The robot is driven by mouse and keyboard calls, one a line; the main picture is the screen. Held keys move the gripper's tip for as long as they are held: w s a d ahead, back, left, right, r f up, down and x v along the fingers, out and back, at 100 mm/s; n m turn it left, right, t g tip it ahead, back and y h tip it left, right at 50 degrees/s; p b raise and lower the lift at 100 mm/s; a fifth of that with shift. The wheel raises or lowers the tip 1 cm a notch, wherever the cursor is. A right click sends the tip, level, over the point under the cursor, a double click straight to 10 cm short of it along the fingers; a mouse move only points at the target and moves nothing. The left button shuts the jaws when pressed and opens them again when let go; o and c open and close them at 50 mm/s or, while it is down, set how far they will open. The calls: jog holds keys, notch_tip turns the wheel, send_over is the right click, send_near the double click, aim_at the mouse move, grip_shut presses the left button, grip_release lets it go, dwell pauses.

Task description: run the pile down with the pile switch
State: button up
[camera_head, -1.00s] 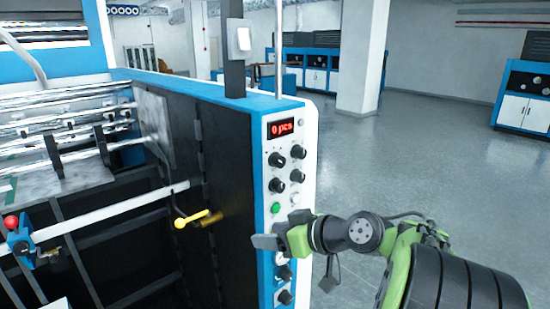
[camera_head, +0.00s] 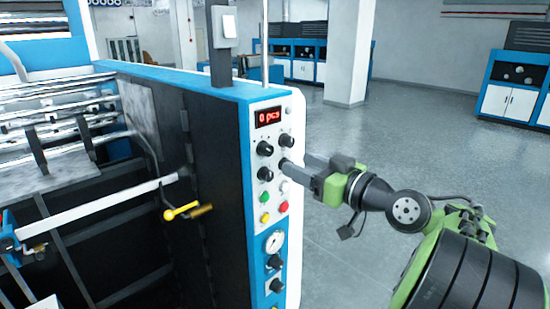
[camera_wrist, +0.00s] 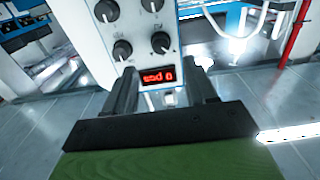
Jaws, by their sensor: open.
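No readable label shows which knob is the pile switch. My gripper (camera_head: 286,164) is open at the panel's right edge, its tips beside the right knob of the second row, which they partly cover. I cannot tell whether they touch it. In the wrist view my gripper's fingers (camera_wrist: 164,74) frame the display (camera_wrist: 158,76), which appears upside down. The knobs (camera_wrist: 122,50) stand above it there, none between the fingers.
A yellow handle (camera_head: 182,211) projects left of the panel. Open floor (camera_head: 410,130) lies to the right.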

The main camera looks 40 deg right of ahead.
aim_at(270, 152)
jog(key=w+p, duration=0.1)
jog(key=w, duration=0.7)
jog(key=shift+w+a, duration=0.15)
jog(key=shift+w, duration=0.1)
grip_shut()
jog(key=m+p, duration=0.2)
jog(key=m, duration=0.3)
jog(key=shift+a+r, duration=0.1)
jog(key=shift+r, duration=0.05)
jog(key=shift+m+p, duration=1.1)
jog(key=shift+m, duration=0.7)
grip_release()
